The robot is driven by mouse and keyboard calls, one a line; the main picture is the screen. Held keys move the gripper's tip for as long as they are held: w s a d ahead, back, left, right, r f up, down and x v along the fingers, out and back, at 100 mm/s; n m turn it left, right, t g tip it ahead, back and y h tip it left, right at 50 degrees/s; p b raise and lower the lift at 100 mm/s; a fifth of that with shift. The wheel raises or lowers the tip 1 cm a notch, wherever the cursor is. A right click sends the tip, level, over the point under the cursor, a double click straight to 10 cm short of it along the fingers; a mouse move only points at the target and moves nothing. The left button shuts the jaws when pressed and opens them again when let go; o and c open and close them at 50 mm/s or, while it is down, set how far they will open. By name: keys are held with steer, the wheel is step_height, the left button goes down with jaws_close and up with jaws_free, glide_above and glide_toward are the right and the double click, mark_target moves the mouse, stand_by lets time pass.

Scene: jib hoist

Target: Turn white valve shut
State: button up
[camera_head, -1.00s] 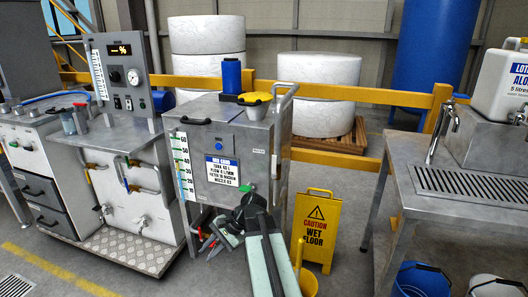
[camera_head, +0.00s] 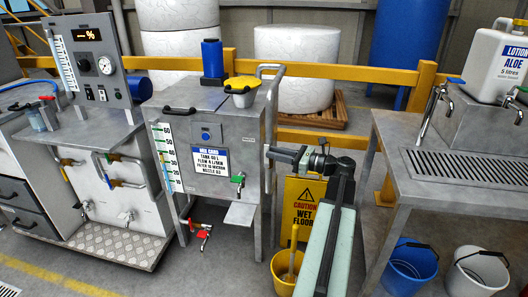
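The tank has a green-handled tap (camera_head: 238,180) above a small shelf and a red-handled valve (camera_head: 204,234) below. A yellow wet-floor sign (camera_head: 301,207) and yellow bucket (camera_head: 284,272) stand near my arm. A sink table (camera_head: 400,150) is right. Floor is clear at front left.

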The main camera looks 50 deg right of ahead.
steer(key=x, duration=0.3)
steer(key=shift+w+a, duration=0.15)
steer(key=shift+w, duration=0.15)
jaws_close()
stand_by(1.2)
